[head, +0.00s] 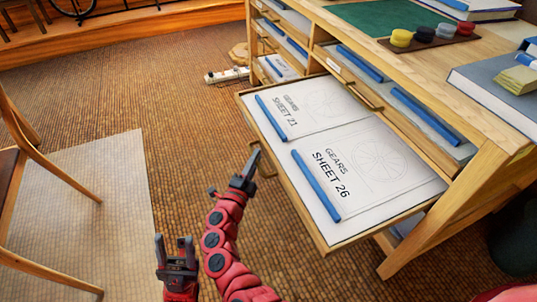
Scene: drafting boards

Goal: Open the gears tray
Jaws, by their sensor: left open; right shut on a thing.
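The gears tray (297,203) is a shallow wooden drawer, pulled well out of the wooden drafting cabinet. Two white sheets lie in it, marked "GEARS SHEET 21" (305,118) and "GEARS SHEET 26" (375,185). A blue bar lies along the front edge of each. My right gripper (254,161) is at the middle of the tray's front, shut on what looks like its pull, which the fingers partly hide. My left gripper (174,246) is low at the bottom, open and empty, well apart from the tray.
Shut trays (350,70) with blue bars sit in the cabinet around the open one. Books (495,85) and colored pots (401,38) stand on top. A wooden chair (40,160) and pale mat (110,190) are at left.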

